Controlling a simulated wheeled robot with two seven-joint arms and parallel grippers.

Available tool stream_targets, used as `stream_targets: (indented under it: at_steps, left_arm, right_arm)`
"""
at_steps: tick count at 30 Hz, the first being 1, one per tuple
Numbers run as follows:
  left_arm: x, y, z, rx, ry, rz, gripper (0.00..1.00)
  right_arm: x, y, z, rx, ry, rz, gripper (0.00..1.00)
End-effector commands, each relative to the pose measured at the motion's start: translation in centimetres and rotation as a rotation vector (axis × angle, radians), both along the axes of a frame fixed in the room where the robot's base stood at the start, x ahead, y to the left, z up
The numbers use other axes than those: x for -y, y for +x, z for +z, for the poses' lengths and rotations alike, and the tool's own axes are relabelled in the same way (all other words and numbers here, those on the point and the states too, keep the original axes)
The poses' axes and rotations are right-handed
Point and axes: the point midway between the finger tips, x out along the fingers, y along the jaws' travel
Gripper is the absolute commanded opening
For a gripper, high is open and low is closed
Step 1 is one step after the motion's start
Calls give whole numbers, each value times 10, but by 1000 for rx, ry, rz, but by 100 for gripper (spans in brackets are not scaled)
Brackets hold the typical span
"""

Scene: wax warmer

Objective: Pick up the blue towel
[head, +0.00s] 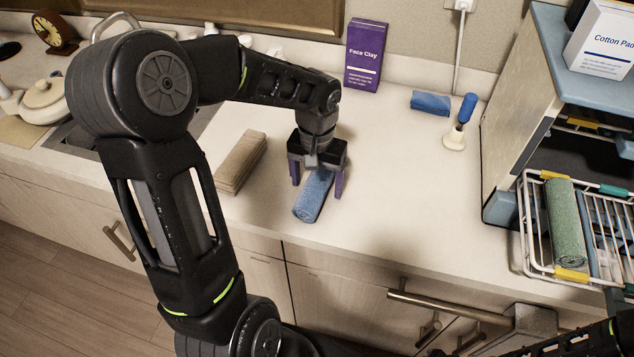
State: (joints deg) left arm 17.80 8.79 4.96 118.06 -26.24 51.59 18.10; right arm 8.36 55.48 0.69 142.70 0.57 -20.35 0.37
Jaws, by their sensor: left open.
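A rolled blue towel (312,199) lies on the white counter (400,205), near its front edge. My left gripper (317,183) is above the towel, pointing down. Its two purple fingers are apart, one on each side of the towel, and its body hides the towel's far end. I cannot tell whether the fingers touch the towel. A second, smaller blue folded cloth (430,103) lies farther back near the wall. My right gripper is not clearly visible; only dark arm parts show at the lower right.
A folded beige towel (241,161) lies left of the gripper. A purple Face Clay box (365,55) stands behind. A blue-handled tool (460,122) stands to the right, near an open cabinet (520,105) and a wire rack (532,240) holding a green rolled towel (565,222).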

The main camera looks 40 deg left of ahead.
Motion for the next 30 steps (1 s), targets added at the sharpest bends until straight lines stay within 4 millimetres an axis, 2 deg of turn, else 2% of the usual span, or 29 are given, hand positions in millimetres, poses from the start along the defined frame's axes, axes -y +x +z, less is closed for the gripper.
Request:
stream_targets:
  at_steps: [13, 30]
  left_arm:
    - [0, 0, 0, 1, 0, 0, 80]
    - [0, 0, 1, 1, 0, 0, 34]
  right_arm:
    - [0, 0, 0, 0, 0, 0, 36]
    - [0, 0, 0, 0, 0, 0, 36]
